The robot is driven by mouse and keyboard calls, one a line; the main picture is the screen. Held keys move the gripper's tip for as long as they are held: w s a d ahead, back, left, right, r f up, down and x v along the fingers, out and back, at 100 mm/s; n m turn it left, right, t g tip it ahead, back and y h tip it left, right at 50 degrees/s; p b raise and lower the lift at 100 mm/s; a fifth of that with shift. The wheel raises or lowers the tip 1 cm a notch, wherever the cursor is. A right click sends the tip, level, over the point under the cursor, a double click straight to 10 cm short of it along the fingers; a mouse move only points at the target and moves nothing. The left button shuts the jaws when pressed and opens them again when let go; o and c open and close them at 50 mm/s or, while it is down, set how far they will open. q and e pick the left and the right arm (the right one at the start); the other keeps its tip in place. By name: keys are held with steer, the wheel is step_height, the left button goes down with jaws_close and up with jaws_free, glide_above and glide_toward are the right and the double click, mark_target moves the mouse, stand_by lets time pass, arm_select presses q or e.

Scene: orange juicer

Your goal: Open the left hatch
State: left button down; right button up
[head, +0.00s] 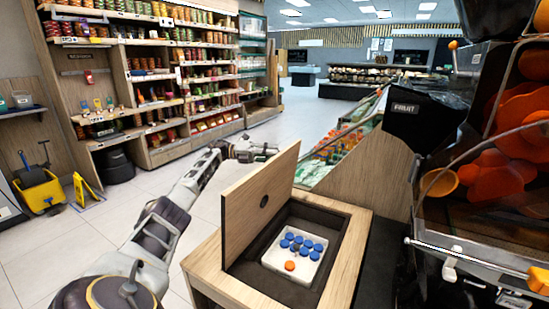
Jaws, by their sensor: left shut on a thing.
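The left hatch (245,205) is a wooden lid with a round dark hole. It stands steeply raised along the left side of a dark-lined compartment (335,222) in the wooden counter. My left arm comes in from the left, behind the lid. My left gripper (272,152) is at the lid's upper edge near its far corner, shut on the hatch; the lid hides part of the contact. Inside the compartment a white tray (270,258) holds several blue caps (305,243) and an orange one (290,266). My right gripper is not in view.
The juicer (430,115), with oranges behind a clear cover, stands at the right of the counter. Stocked shelves (150,75) line the back left. A yellow bucket (42,190) and a yellow floor sign (84,190) stand at the left. The floor between is clear.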

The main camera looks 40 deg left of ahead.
arm_select(q)
steer(key=shift+s+a, duration=0.1)
steer(key=shift+a, duration=0.25)
steer(key=c, duration=1.2)
jaws_free()
steer(key=shift+o, duration=0.2)
steer(key=shift+a, duration=0.15)
steer(key=v, duration=0.7)
steer(key=shift+f, duration=0.2)
steer(key=shift+s+a, duration=0.1)
steer(key=shift+s, duration=0.05)
steer(key=shift+r, duration=0.2)
